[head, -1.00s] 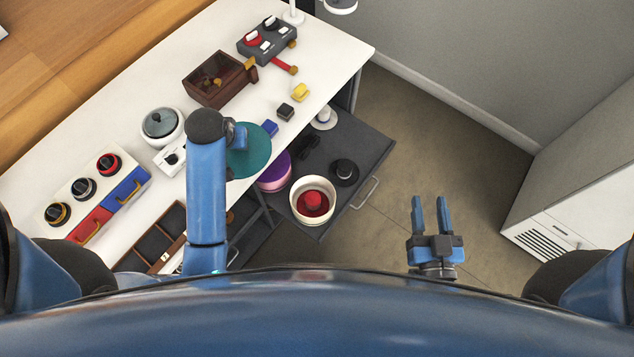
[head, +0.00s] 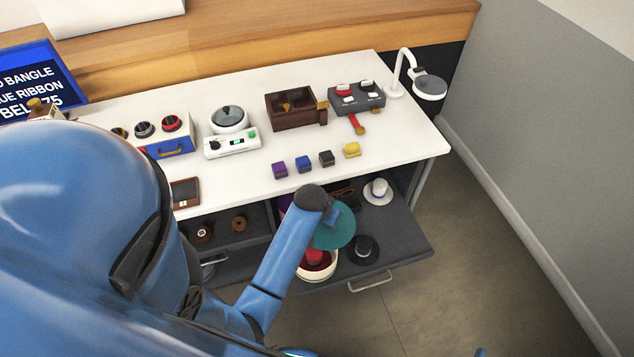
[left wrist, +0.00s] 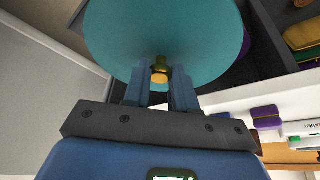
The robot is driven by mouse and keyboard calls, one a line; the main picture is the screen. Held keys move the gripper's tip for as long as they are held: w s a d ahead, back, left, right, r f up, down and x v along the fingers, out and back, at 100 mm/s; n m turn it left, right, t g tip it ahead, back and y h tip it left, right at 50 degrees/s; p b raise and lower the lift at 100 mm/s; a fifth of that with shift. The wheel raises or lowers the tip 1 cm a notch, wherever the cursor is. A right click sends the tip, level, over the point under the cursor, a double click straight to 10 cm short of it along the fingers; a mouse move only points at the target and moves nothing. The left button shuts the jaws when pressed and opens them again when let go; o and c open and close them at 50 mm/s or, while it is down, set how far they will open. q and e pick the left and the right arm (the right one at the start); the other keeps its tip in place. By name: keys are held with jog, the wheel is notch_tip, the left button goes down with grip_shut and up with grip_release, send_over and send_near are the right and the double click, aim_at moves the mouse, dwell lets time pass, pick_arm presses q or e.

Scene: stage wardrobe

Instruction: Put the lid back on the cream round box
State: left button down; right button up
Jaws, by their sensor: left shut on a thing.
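The teal round lid (head: 335,231) is held in my left gripper (head: 329,213) above the open drawer. In the left wrist view the fingers (left wrist: 160,82) are shut on its brass knob (left wrist: 160,70), with the teal disc (left wrist: 165,35) beyond them. The cream round box (head: 322,277) sits in the drawer with a red hat (head: 315,257) inside. The lid overlaps the box's far right part in the head view and looks apart from it; the height gap is unclear. Only a blue tip, likely my right gripper (head: 481,352), shows at the bottom edge.
The open drawer (head: 405,238) also holds a black hat (head: 364,248), a white hat (head: 379,190) and a purple item partly behind my arm. Several small blocks stand near the front edge of the white table (head: 235,180) above. Floor right of the drawer is clear.

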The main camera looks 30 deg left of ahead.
pick_arm(q)
jog(key=shift+n, duration=0.3)
jog(key=a+f+b, duration=0.1)
jog(key=f+b, duration=0.2)
jog(key=f, duration=0.2)
jog(key=s+a+f+b, duration=0.1)
jog(key=f+b, duration=0.2)
jog(key=f, duration=0.3)
jog(key=a+f+b, duration=0.2)
jog(key=f, duration=0.3)
jog(key=shift+s+f+b, duration=0.2)
jog(key=shift+s+b, duration=0.05)
jog(key=shift+b, duration=0.15)
jog(key=shift+f+b, duration=0.55)
jog(key=shift+f, duration=0.45)
jog(key=shift+r+p, duration=0.1)
jog(key=shift+p, duration=0.45)
jog(key=shift+f+p, duration=0.25)
jog(key=shift+p, duration=0.1)
dwell(1.1)
dwell(0.4)
jog(key=shift+c, duration=1.8)
grip_release()
